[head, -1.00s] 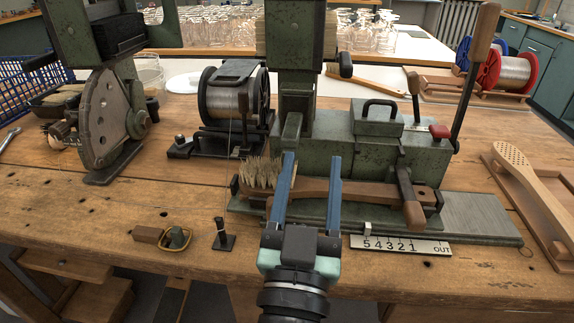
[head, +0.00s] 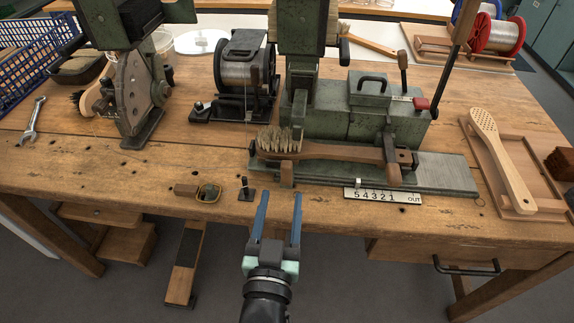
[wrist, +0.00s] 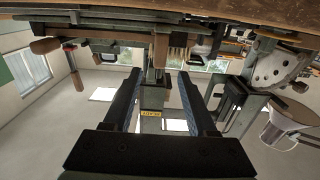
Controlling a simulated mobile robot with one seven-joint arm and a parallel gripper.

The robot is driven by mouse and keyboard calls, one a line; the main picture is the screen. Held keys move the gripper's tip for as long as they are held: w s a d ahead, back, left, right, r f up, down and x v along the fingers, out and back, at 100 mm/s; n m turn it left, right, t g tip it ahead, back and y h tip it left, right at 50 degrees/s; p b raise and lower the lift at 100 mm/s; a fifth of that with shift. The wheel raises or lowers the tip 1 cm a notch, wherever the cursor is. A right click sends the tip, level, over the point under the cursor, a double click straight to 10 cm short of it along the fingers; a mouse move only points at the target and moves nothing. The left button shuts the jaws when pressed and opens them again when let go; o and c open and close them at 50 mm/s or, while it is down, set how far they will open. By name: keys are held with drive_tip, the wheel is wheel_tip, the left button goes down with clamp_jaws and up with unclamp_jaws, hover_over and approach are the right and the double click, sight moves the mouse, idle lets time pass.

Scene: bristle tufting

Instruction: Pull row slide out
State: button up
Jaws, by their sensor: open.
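The green tufting machine (head: 335,128) stands on the workbench. In front of it, a wooden brush (head: 345,150) with pale bristles (head: 279,139) at its left end lies on a green and grey slide bed (head: 447,174). A white scale plate (head: 382,195) marked 5 4 3 2 1 OUT has a small pale pointer (head: 357,183) at its left part. My gripper (head: 281,194) is open and empty, in front of the bench edge near this block. In the wrist view the fingers (wrist: 160,92) are apart.
A small tray (head: 208,192), a wooden piece (head: 185,189) and a black stand (head: 245,188) are left of the slide. A wire spool (head: 246,78) stands behind. A brush blank (head: 502,155) lies on a board at right. The space in front of the bench is free.

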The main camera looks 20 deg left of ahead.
sight(286, 173)
drive_tip(key=x, duration=0.8)
drive_tip(key=shift+w+a, duration=0.1)
drive_tip(key=shift+w, duration=0.2)
clamp_jaws()
idle(1.1)
